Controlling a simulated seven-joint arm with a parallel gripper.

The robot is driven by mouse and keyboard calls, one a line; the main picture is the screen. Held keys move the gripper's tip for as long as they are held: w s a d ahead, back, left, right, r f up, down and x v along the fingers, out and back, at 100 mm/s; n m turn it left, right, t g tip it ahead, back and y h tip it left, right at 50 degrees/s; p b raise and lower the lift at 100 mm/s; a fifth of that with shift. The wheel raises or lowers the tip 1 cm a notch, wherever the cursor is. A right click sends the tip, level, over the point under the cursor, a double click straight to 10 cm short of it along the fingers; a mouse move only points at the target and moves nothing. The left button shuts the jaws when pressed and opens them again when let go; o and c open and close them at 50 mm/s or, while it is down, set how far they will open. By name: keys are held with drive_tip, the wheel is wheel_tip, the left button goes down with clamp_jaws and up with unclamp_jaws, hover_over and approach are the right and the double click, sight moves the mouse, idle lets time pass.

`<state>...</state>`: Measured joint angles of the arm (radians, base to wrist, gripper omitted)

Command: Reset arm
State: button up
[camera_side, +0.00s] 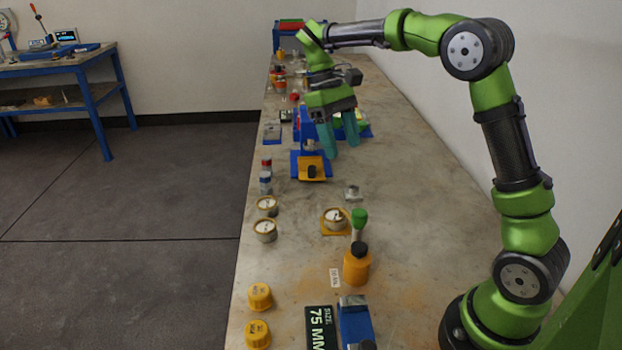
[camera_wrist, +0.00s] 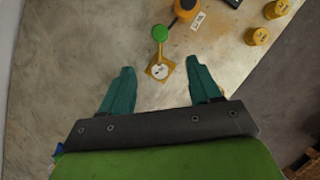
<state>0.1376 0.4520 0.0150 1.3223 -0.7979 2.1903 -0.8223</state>
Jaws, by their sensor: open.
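My gripper (camera_side: 338,135) is open and empty, with teal fingers pointing down above the bench (camera_side: 400,240). A round white-topped vessel on a yellow square base (camera_side: 336,220) stands on the bench nearer the side camera.
Two yellow caps (camera_side: 259,312) and two round flanged pieces (camera_side: 266,220) line the left edge. A blue fixture with a yellow part (camera_side: 311,167) stands below and left of the fingers. Bench right of centre is clear.

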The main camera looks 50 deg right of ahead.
drive_tip(key=s+a+m+t, duration=0.1)
drive_tip(key=s+a+t, duration=0.3)
drive_tip(key=s, duration=0.3)
drive_tip(key=s+a+r+m+t+y, duration=0.1)
drive_tip(key=s+a+m+t, duration=0.1)
drive_tip(key=s+a+t, duration=0.2)
drive_tip(key=s+t, duration=0.3)
drive_tip(key=s, duration=0.1)
drive_tip(key=shift+s+a+r+t+y, duration=0.15)
drive_tip(key=shift+s+a+t+y, duration=0.05)
drive_tip(key=shift+a+t+y, duration=0.15)
